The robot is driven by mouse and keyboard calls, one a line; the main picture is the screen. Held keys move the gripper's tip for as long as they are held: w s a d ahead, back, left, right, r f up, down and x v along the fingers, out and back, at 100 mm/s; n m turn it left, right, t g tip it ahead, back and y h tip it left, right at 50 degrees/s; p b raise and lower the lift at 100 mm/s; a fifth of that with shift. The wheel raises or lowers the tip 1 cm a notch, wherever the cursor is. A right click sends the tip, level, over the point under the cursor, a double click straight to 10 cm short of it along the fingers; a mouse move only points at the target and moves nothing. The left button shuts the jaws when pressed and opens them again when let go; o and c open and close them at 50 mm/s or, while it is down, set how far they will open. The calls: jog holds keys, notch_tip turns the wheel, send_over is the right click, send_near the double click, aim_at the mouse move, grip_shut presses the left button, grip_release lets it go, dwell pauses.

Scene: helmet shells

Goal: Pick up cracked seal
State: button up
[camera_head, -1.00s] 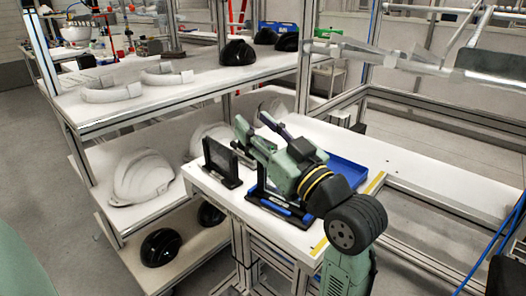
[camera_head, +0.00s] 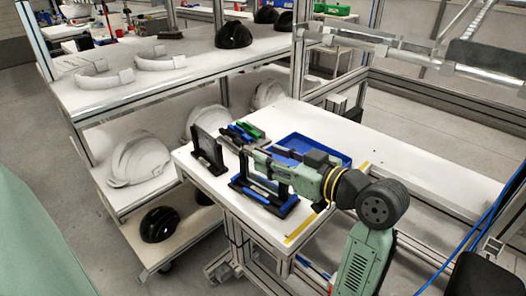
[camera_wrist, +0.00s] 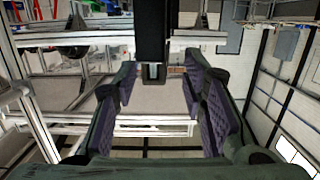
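I cannot make out a thing that is surely the cracked seal. Two pale curved bands, one at the left (camera_head: 98,77) and one farther right (camera_head: 160,63), lie on the upper shelf, with no crack visible at this size. My gripper (camera_head: 243,147) is low over the white table, beside the black and blue stand and the dark upright panel. In the wrist view the purple-padded fingers (camera_wrist: 162,95) are spread apart. A black bar stands between them from above, not visibly gripped; I cannot tell what it belongs to.
A black and blue stand (camera_head: 270,205), a dark upright panel (camera_head: 209,148) and a blue tray (camera_head: 335,159) are on the white table (camera_head: 415,170). Black shells (camera_head: 234,36) and white helmet shells (camera_head: 138,160) sit on the shelves. The table's right part is clear.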

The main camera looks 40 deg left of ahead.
aim_at(263, 150)
jog(key=shift+a+f, duration=0.1)
jog(key=shift+a, duration=1.45)
jog(key=shift+c, duration=0.3)
grip_shut()
